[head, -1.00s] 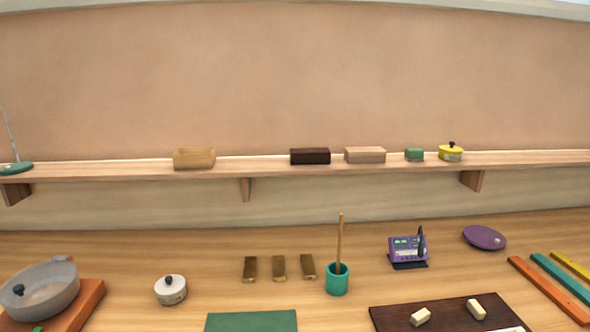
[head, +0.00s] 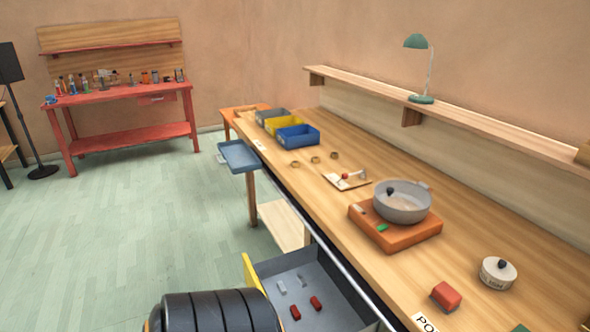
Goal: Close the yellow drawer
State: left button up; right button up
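The yellow drawer stands pulled out from under the near edge of the long wooden bench, at the bottom centre of the head view. A strip of its yellow front (head: 252,275) shows at its left end. Its grey inside (head: 335,290) is open to view and holds a few small red and white pieces. A dark, ribbed, rounded shape at the bottom left covers part of the yellow front, and the handle cannot be seen. Neither of my grippers is in view.
A blue drawer (head: 238,155) also juts out farther along the bench (head: 330,205). Green floor (head: 130,210) on the left is clear.

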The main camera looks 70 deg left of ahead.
aim_at(337, 315)
jog(key=u, duration=2.4)
jog(key=k+l+z, duration=0.15)
jog(key=z, duration=0.25)
